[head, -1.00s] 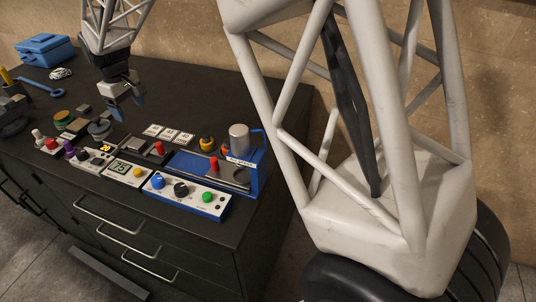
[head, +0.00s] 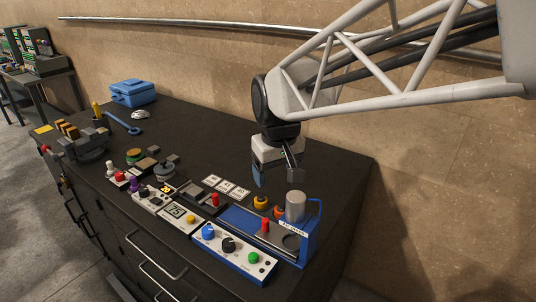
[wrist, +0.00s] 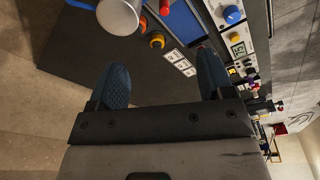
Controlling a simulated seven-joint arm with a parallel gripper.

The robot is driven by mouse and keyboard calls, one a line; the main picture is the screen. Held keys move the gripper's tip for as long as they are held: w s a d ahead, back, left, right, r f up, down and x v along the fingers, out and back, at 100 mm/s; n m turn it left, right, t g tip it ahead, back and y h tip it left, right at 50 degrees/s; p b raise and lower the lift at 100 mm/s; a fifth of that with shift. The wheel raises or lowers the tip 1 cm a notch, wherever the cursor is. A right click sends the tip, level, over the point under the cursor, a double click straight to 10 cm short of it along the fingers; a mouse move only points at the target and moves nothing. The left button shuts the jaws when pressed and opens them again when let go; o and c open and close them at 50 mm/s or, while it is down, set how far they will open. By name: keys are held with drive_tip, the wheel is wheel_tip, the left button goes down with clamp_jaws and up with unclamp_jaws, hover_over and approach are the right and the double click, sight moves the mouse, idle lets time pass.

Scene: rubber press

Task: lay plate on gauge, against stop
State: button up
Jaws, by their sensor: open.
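The likely gauge is the white unit with a small display (head: 178,211) and a yellow button, with a dark bed and red knob (head: 215,199) behind it. Which edge is its stop is too small to tell. My gripper (head: 277,179) is open and empty, above the bench behind the blue press. In the wrist view its two blue fingers (wrist: 164,75) are apart with nothing between them.
The blue press (head: 308,240) with its grey cylinder (head: 295,206) stands at the bench's right end, its knob panel (head: 232,250) in front. Yellow and orange knobs (head: 261,203) stand close below my gripper. Three white cards (head: 227,187) lie flat.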

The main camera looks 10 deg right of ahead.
drive_tip(key=s+d+f+m, duration=0.1)
drive_tip(key=s+d, duration=0.2)
drive_tip(key=s, duration=0.5)
drive_tip(key=s+d+f+m, duration=0.2)
drive_tip(key=s+d, duration=0.1)
drive_tip(key=s, duration=0.6)
drive_tip(key=shift+d+t, duration=0.15)
drive_tip(key=shift+t, duration=0.25)
